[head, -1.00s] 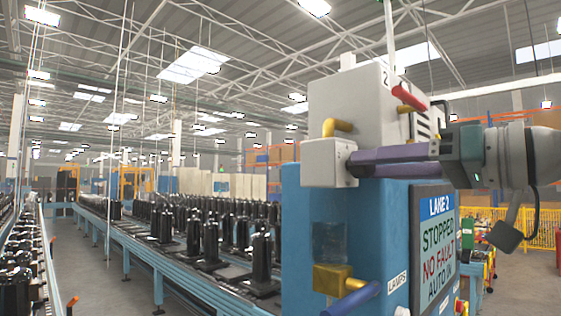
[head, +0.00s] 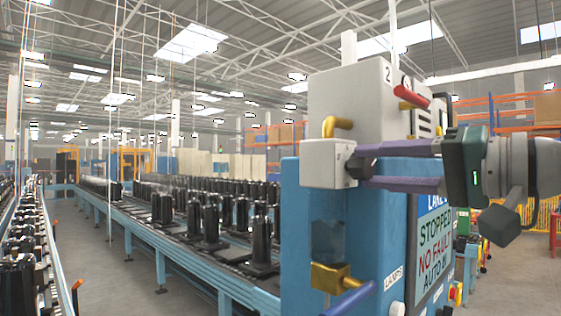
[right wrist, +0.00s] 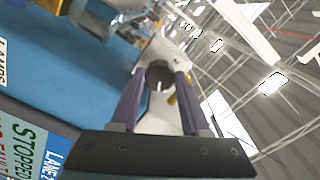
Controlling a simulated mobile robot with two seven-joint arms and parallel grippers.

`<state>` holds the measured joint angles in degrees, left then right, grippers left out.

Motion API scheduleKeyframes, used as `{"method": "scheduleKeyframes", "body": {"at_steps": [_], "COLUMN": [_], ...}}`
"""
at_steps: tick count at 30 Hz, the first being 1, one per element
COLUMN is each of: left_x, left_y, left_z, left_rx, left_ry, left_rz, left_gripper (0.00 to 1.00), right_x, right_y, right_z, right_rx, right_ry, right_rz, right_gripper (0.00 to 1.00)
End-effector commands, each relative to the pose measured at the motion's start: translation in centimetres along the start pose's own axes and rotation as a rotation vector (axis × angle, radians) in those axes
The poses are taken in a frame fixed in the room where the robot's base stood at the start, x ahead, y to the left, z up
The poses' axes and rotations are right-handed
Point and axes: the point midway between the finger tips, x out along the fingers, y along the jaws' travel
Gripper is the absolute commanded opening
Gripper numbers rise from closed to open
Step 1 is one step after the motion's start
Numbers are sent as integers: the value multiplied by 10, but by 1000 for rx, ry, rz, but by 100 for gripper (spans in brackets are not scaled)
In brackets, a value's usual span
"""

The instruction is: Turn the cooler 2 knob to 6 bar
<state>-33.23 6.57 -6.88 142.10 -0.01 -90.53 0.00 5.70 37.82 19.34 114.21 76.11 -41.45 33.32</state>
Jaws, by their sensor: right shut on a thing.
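A dark round knob (head: 357,168) sits on the side of a light grey block (head: 322,165) at the top edge of the blue machine. A white box marked 2 (head: 345,108) stands just behind it. My right gripper (head: 371,167) comes in from the right, its purple fingers above and below the knob, shut on it. In the right wrist view the knob (right wrist: 160,76) shows between the two fingertips, with a light mark on its face. No pressure scale can be read. My left gripper is not in view.
The blue machine (head: 290,235) carries a screen (head: 437,235) reading STOPPED, NO FAULT, partly behind my right gripper. A brass fitting (head: 330,278) with a blue handle sticks out lower down. A red-handled lever (head: 412,97) is above. A conveyor (head: 180,252) with black compressors runs at left.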

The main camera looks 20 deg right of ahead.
Motion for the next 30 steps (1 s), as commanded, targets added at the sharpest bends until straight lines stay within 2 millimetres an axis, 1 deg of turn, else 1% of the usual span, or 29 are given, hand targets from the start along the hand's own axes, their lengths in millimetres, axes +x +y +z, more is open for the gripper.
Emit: {"method": "scheduleKeyframes", "body": {"at_steps": [14,15,23,30], "left_x": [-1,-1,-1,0], "left_y": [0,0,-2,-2], "left_z": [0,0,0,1], "left_rx": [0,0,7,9], "left_ry": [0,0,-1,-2], "left_rz": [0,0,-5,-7], "left_gripper": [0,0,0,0], "right_x": [0,0,0,0], "right_y": [2,2,1,1], "right_z": [0,0,0,0], "right_rx": [20,20,18,17], "right_ry": [1,1,0,0], "right_rz": [3,3,2,1], "right_gripper": [0,47,76,76]}}
